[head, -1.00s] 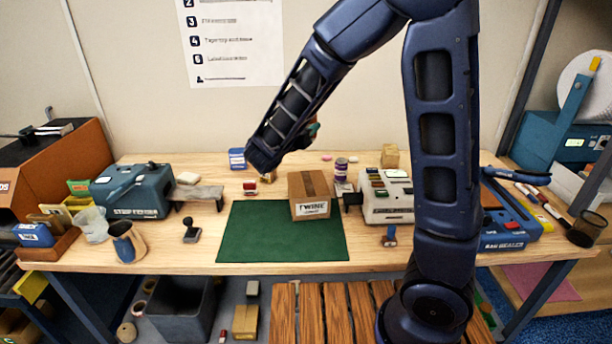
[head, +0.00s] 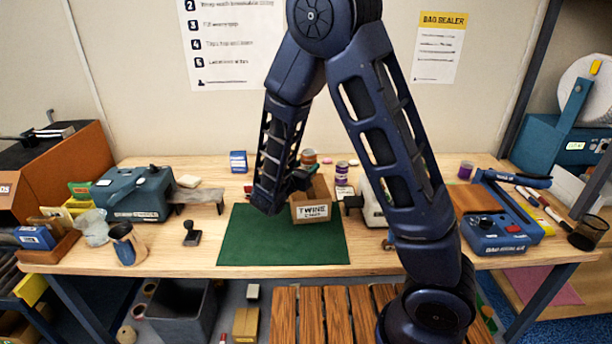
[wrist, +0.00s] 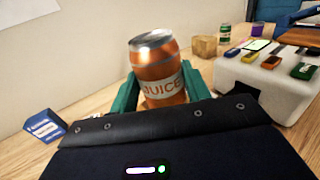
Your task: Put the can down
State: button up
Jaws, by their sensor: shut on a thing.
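The can (wrist: 160,68) is orange with a silver top and a "JUICE" label. In the wrist view it stands nearly upright, slightly tilted in the picture, between the teal fingers of my gripper (wrist: 158,88), which is shut on it. In the head view the can (head: 308,157) shows partly behind my gripper (head: 311,169), at the back of the table near the "TWINE" box. The can's base is hidden by my gripper, so I cannot tell whether it touches the tabletop.
The "TWINE" box (head: 312,207) sits on the green mat (head: 270,242), close in front of my gripper. A purple-banded can (head: 342,172) stands to the right. A blue box (wrist: 43,126) stands left in the wrist view; a white device (wrist: 268,84) and cardboard block (wrist: 204,46) are right.

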jog(key=shift+f, duration=1.6)
jog(key=shift+f, duration=0.1)
jog(key=o, duration=0.9)
jog(key=shift+o, duration=0.2)
